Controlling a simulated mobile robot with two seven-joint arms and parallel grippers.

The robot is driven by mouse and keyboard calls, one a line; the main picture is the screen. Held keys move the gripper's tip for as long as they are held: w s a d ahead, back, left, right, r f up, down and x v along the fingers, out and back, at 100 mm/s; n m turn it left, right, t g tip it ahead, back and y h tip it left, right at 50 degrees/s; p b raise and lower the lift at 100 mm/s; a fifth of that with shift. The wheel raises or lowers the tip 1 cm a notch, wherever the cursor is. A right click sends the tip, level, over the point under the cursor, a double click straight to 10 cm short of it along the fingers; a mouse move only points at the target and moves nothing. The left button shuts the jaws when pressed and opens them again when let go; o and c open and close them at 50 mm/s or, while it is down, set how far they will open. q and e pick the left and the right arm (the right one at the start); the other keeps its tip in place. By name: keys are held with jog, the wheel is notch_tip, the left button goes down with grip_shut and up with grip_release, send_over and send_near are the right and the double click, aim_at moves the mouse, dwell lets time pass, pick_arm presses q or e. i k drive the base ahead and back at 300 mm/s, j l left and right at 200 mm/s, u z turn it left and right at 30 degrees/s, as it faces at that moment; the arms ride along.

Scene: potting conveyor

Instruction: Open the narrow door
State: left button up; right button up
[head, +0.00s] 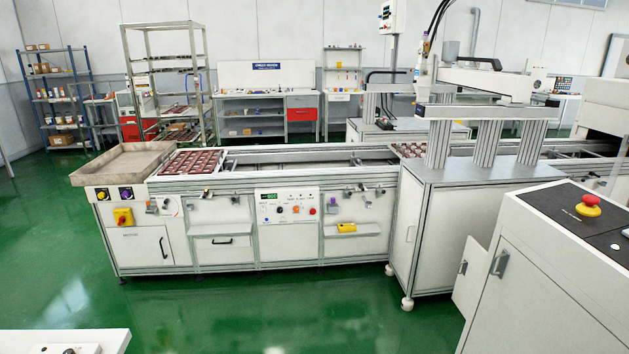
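A narrow white door panel (470,280) with a small dark handle (463,267) stands at the left edge of the white cabinet (545,300) at the lower right. I cannot tell for sure whether it is shut or slightly ajar. A larger grey handle (500,262) is on the cabinet's wide face. Another narrow white door (405,228) with a small handle is on the side of the gantry machine's base (450,235) and looks shut. Neither of my grippers is in view.
A conveyor line (300,157) with a control panel (288,207) runs across the middle. An emergency stop (588,206) tops the right cabinet. A white surface (60,342) is at the lower left. The green floor (270,315) in front is clear.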

aim_at(411, 193)
jog(key=i, duration=1.45)
jog(key=i+z, duration=0.3)
jog(key=i, duration=0.2)
jog(key=i+z, duration=0.35)
jog(key=i, duration=0.15)
jog(key=i+j+z, duration=0.3)
jog(key=i, duration=0.15)
jog(key=i+z, duration=0.45)
jog(key=i+j+z, duration=0.1)
jog(key=i+z, duration=0.35)
jog(key=i+j+z, duration=0.3)
jog(key=z, duration=0.15)
jog(key=i, duration=0.05)
